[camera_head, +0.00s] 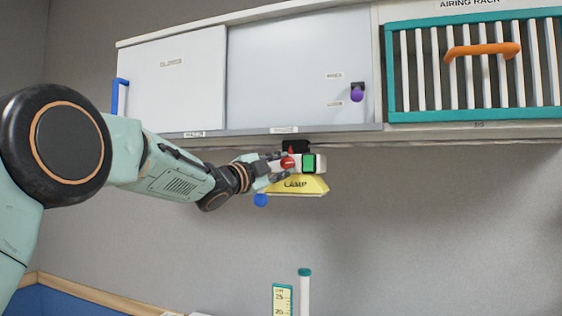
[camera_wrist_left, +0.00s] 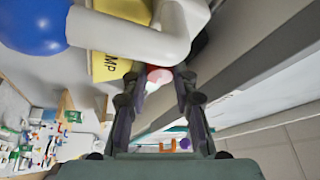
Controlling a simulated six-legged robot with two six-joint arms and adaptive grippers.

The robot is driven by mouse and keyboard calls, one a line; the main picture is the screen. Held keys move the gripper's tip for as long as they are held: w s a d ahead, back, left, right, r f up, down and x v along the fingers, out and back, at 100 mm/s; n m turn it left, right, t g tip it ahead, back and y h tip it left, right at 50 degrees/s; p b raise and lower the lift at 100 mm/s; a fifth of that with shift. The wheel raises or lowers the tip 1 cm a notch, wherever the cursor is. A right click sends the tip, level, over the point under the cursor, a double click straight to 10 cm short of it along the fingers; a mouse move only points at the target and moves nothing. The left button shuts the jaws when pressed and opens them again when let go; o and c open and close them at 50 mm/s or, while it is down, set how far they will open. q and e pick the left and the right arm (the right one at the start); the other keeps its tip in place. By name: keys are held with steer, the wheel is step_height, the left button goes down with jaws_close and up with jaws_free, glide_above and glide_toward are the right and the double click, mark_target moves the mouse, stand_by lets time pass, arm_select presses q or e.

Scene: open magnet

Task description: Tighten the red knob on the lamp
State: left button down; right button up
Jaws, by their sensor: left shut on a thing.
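The yellow lamp (camera_head: 310,186) hangs under the wall cabinet and reads "LAMP"; in the left wrist view its yellow shade (camera_wrist_left: 108,66) is partly hidden by a white bent arm (camera_wrist_left: 135,38) with a blue ball (camera_wrist_left: 36,24) on its end. The red knob (camera_head: 288,162) is on the lamp's white upper part, beside a green square (camera_head: 309,163). My left gripper (camera_head: 280,166) reaches it from the left. In the left wrist view the red knob (camera_wrist_left: 158,75) is between the fingertips (camera_wrist_left: 158,82), and the gripper is shut on it. My right gripper is in neither view.
The white cabinet (camera_head: 290,70) is just above the lamp, with a purple knob (camera_head: 356,94) and a blue handle (camera_head: 120,96). The airing rack (camera_head: 480,70) with an orange handle is at upper right. A gauge (camera_head: 282,299) and a teal-capped tube (camera_head: 304,290) stand below. The wall right of the lamp is bare.

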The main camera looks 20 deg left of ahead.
arm_select(q)
steer(key=shift+r+m, duration=0.3)
steer(key=shift+m, duration=0.4)
steer(key=shift+g, duration=0.4)
steer(key=c, duration=1.4)
jaws_free()
steer(key=shift+c, duration=0.2)
steer(key=shift+o, duration=0.5)
steer(key=shift+w+f, duration=0.1)
steer(key=shift+f, duration=0.05)
steer(key=v, duration=1.2)
steer(key=shift+f, duration=0.1)
